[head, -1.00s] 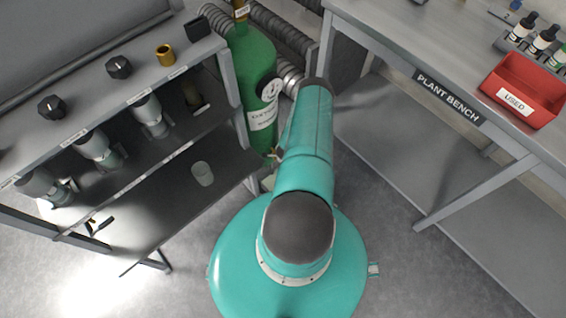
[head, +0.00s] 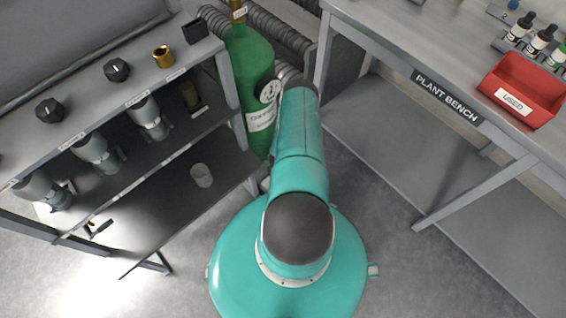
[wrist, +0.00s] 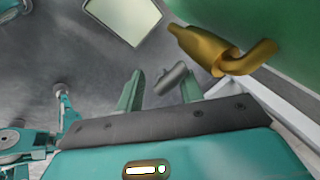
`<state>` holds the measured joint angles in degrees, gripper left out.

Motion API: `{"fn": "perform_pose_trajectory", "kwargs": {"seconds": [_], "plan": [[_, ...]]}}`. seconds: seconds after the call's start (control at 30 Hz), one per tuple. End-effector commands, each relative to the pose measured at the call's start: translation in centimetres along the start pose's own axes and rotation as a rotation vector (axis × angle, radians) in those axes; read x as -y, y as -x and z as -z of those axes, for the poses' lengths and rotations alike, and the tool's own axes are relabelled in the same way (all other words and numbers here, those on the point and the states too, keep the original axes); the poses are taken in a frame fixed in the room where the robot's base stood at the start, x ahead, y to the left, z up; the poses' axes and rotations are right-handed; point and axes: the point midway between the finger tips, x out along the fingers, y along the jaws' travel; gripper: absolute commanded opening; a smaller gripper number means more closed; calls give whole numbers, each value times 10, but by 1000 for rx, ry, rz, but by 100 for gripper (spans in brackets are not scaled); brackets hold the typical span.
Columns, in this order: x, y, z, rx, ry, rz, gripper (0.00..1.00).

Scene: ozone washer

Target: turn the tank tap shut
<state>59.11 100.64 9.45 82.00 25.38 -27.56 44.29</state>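The green tank (head: 252,75) stands between the shelf unit and the plant bench, with a round gauge (head: 267,92) and a white label on its side. Brass (head: 239,14) shows at its top, cut by the picture edge. In the wrist view the tank's green side (wrist: 285,25) fills the upper right. A brass fitting with a bent end (wrist: 215,52) stands out beside it. My gripper (wrist: 160,85) is open, its two teal fingers apart below and left of the brass fitting, not touching it. A short grey bar (wrist: 172,77) shows between the fingertips; I cannot tell what it belongs to. My arm hides my gripper in the head view.
The shelf unit on the left carries black knobs (head: 116,70), a brass ring (head: 163,56), grey cylinders (head: 148,115) and a cup (head: 201,175). The plant bench (head: 400,50) on the right holds a red bin (head: 522,90) and bottles. Corrugated hoses (head: 285,30) run behind the tank.

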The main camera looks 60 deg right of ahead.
Motion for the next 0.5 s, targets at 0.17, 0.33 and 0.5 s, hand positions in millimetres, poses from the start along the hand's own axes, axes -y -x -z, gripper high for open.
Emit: {"fn": "perform_pose_trajectory", "kwargs": {"seconds": [0.17, 0.33, 0.5], "plan": [[1, 1, -9, 15, 4, -1, 38], [2, 2, -8, 13, 2, 0, 38], [3, 10, -7, 11, 1, 1, 38]]}}
